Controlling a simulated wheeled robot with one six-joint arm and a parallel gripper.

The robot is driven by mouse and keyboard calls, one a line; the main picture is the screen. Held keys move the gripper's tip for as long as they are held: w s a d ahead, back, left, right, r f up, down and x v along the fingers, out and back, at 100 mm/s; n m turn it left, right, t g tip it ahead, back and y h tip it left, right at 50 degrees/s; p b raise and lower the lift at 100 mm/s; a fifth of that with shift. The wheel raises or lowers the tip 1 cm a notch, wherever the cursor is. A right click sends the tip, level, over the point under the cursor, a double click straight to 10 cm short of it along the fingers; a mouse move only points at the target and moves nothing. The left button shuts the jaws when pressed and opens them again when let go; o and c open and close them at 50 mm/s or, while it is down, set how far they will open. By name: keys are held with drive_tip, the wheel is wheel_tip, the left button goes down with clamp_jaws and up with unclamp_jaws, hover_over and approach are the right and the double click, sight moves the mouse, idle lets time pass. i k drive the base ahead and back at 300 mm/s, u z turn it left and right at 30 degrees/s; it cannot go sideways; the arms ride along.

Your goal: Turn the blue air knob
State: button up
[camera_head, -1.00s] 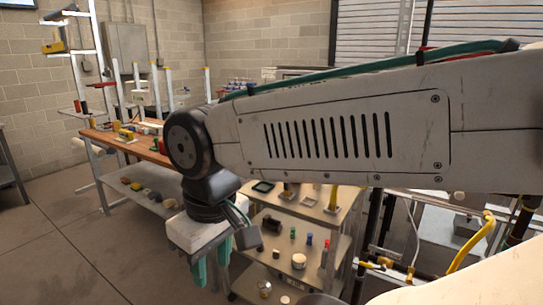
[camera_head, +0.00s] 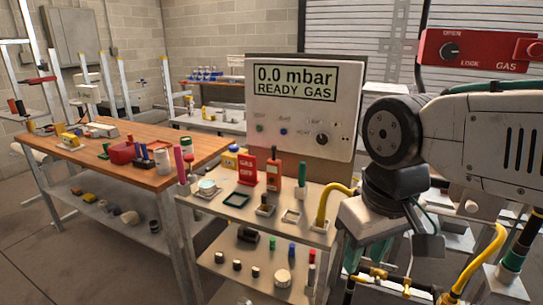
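A grey panel (camera_head: 262,110) stands behind the metal cart, its screen reading "0.0 mbar READY GAS". The small blue knob (camera_head: 284,131) sits on its lower face, between a small green knob (camera_head: 259,128) at left and a larger black knob (camera_head: 322,139) at right. The labels by the knobs are too small to read. My gripper (camera_head: 367,256) hangs right of and below the panel, in front of the cart's right end. Its two teal fingers point down with a gap between them and nothing visible in it. It is well apart from the blue knob.
The cart's top shelf (camera_head: 225,205) holds a red "GAS OFF" sign (camera_head: 246,170), screwdrivers and small trays. A yellow hose (camera_head: 322,205) rises at its right end. A red gas box (camera_head: 478,51) is at upper right. A wooden workbench (camera_head: 135,170) stands at left.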

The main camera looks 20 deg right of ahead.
sight(233, 148)
drive_tip(key=u, duration=0.45)
drive_tip(key=k, duration=0.6)
drive_tip(key=u, duration=0.95)
drive_tip(key=i, duration=1.45)
drive_tip(key=z, duration=0.3)
drive_tip(key=i, duration=0.85)
drive_tip(key=z, duration=1.35)
drive_tip(key=i, duration=0.75)
drive_tip(key=z, duration=0.7)
